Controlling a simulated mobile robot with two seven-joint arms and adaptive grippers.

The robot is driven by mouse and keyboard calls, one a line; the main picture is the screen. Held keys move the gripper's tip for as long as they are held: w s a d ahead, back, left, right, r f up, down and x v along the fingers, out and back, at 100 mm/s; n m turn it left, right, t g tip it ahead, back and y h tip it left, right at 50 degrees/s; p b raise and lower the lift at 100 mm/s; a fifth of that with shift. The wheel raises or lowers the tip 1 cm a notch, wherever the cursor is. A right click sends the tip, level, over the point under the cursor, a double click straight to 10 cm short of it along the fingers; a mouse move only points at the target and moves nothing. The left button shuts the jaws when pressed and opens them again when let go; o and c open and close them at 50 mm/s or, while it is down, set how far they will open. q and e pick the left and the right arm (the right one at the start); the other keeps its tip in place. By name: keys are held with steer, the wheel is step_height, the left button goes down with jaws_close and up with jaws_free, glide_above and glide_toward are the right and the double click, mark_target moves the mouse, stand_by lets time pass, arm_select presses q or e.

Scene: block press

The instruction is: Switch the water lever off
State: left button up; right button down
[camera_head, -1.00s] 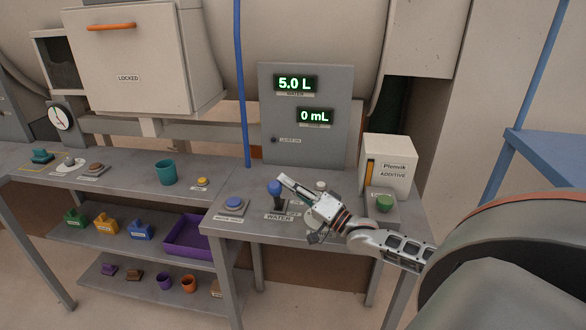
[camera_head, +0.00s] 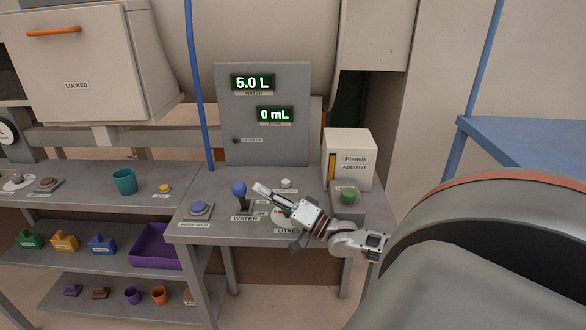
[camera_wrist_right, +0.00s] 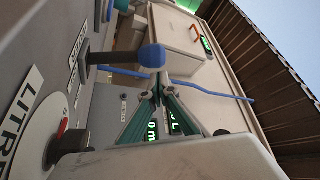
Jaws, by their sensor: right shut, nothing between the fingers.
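The water lever has a blue knob (camera_head: 239,189) on a dark stem above the WATER label on the right-hand bench. It stands nearly upright, with the knob slightly left of its base. My right gripper (camera_head: 257,187) is shut and empty just right of the knob, with a small gap in the head view. In the right wrist view the blue knob (camera_wrist_right: 152,57) is just beyond the closed fingertips (camera_wrist_right: 158,90). Whether they touch cannot be told there. The panel (camera_head: 270,155) reads 5.0 L above and 0 mL below. My left gripper is not in view.
A blue button (camera_head: 199,208) lies left of the lever. The litres dial (camera_head: 282,219) is partly hidden by my right gripper. A white button (camera_head: 286,183), a green button (camera_head: 348,195) and the additive box (camera_head: 350,155) are to the right. A blue pipe (camera_head: 197,90) rises behind.

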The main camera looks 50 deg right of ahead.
steer(key=s+d, duration=0.3)
steer(key=s, duration=0.7)
steer(key=shift+s+r, duration=0.2)
steer(key=shift+s, duration=0.05)
steer(key=shift+d, duration=0.1)
steer(key=s+a+f+n+g+h, duration=0.1)
steer(key=s+a+f+n+g, duration=0.2)
steer(key=a+f, duration=0.6)
steer(key=s+a+f+n+g+h, duration=0.1)
steer(key=s+a+f+n+g, duration=0.2)
steer(key=a+f, duration=0.7)
steer(key=s+a+f+n+g, duration=0.3)
steer(key=a+f+n, duration=0.3)
steer(key=a+f, duration=0.4)
steer(key=shift+s+a+f+n+g+h, duration=0.2)
steer(key=shift+s+f+n+g+h, duration=0.2)
steer(key=shift+s+f, duration=0.4)
